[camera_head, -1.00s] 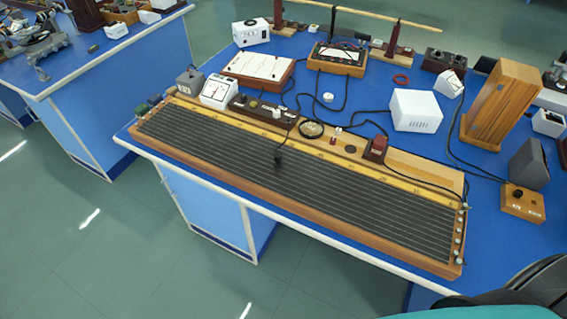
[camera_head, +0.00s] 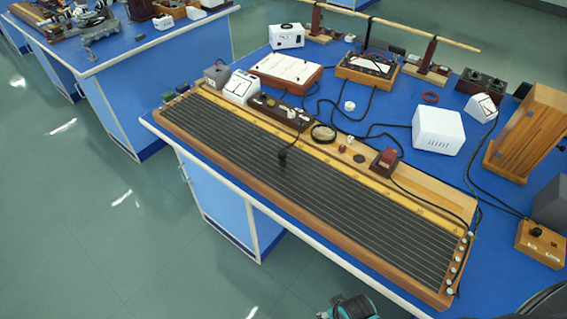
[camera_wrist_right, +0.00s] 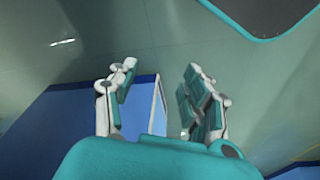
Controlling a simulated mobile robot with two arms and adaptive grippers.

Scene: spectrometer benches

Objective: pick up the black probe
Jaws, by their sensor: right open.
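The black probe (camera_head: 283,157) stands out against the dark strings of the long wooden board (camera_head: 330,226), a little left of the board's middle, with its thin cable running back toward the board's rear edge. My right gripper (camera_wrist_right: 158,92) is open and empty in the right wrist view, its two teal and white fingers wide apart. It faces the floor and a blue bench side, and the probe does not show there. In the head view a teal and black part of my right arm (camera_head: 350,308) shows at the bottom edge, well short of the probe. My left gripper is not in view.
A tall wooden box (camera_head: 527,132) stands at right. Black cables cross the bench top. Green floor is clear in front.

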